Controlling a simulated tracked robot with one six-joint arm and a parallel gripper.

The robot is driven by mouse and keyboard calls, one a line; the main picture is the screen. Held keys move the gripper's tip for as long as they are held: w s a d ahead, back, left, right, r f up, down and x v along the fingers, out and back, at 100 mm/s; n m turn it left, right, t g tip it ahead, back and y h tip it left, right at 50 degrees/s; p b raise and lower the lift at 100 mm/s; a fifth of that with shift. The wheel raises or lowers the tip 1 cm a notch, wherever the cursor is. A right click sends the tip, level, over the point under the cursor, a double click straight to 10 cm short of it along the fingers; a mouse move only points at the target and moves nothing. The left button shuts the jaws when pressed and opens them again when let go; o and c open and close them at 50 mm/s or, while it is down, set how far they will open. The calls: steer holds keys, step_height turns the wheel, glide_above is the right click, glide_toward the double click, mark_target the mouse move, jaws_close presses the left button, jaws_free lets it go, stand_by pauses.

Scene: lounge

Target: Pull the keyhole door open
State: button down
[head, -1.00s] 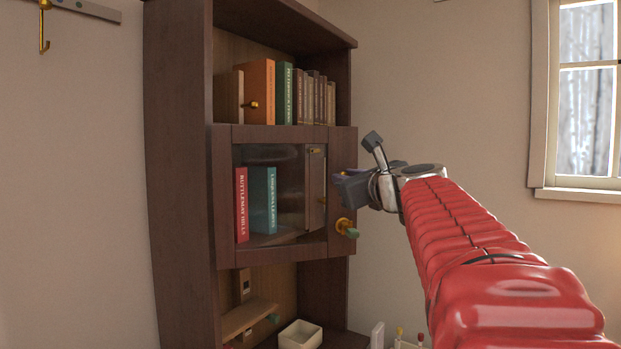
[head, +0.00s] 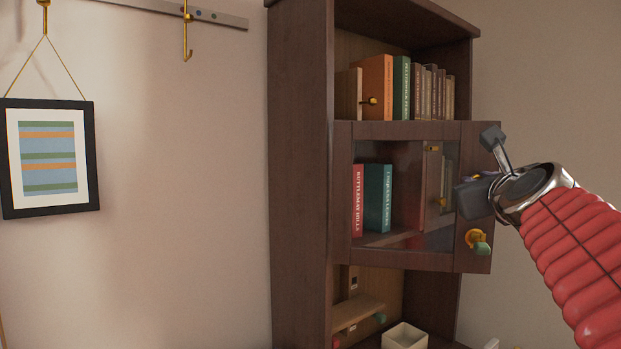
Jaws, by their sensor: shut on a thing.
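The keyhole door (head: 398,130) is a dark wood frame with a glass pane on the middle section of the bookcase. Its right edge stands out past the bookcase's side, so it looks slightly ajar, hinged on the left. The keyhole itself cannot be made out.
Books (head: 377,198) stand behind the glass, and more books (head: 403,88) fill the open shelf above. A pale box (head: 405,336) sits below the door. A framed picture (head: 48,158) and a hook rail (head: 215,17) are on the left wall. Space before that wall looks clear.

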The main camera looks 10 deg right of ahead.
steer(key=shift+a+f, duration=0.15)
steer(key=shift+f, duration=0.2)
steer(key=c, duration=1.8)
jaws_free()
steer(key=shift+c, duration=0.2)
steer(key=shift+o, duration=1.1)
steer(key=shift+r, duration=0.2)
steer(key=shift+s, duration=0.1)
